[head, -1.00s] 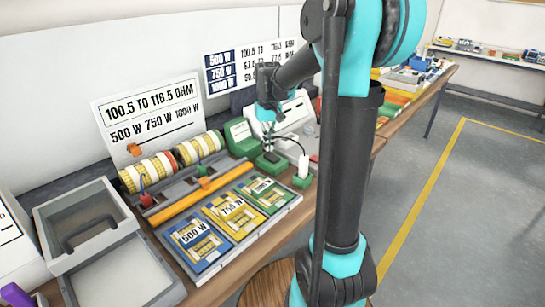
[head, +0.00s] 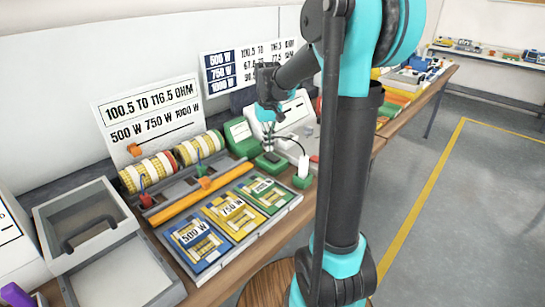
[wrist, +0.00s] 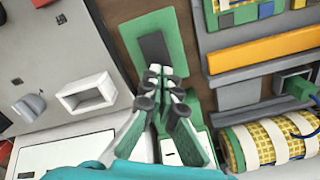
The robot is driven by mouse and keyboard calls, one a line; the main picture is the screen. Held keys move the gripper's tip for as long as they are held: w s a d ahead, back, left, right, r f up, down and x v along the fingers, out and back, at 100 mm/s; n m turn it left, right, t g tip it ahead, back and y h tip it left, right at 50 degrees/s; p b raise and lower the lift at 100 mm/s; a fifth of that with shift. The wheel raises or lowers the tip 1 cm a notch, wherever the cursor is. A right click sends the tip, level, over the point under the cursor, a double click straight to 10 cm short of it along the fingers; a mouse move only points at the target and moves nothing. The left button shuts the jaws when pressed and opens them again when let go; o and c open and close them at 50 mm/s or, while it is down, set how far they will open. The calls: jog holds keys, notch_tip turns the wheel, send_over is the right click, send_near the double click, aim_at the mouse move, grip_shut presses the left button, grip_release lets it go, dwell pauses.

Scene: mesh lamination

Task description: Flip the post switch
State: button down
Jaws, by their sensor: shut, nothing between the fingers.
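My gripper (head: 268,148) points down over a small green block (head: 270,162) on the bench in the head view. In the wrist view, the fingertips (wrist: 162,72) are together with nothing between them, at the near edge of a green plate with a dark grey rectangular pad (wrist: 155,48). I cannot tell whether the fingertips touch it. A white post (head: 303,166) stands upright on a green base to the right of the gripper in the head view, with a black cable looping near it. I cannot tell which of these is the post switch, nor its setting.
A light grey instrument (wrist: 60,70) with a knob and white framed socket lies left in the wrist view. Yellow wound coils (head: 150,172), an orange bar (head: 200,193) and a tray of labelled cards (head: 232,215) lie left of the gripper. A grey bin (head: 85,225) stands farther left.

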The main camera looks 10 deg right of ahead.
aim_at(269, 154)
jog(key=shift+f, duration=1.05)
dwell(0.4)
jog(key=shift+r, duration=3.5)
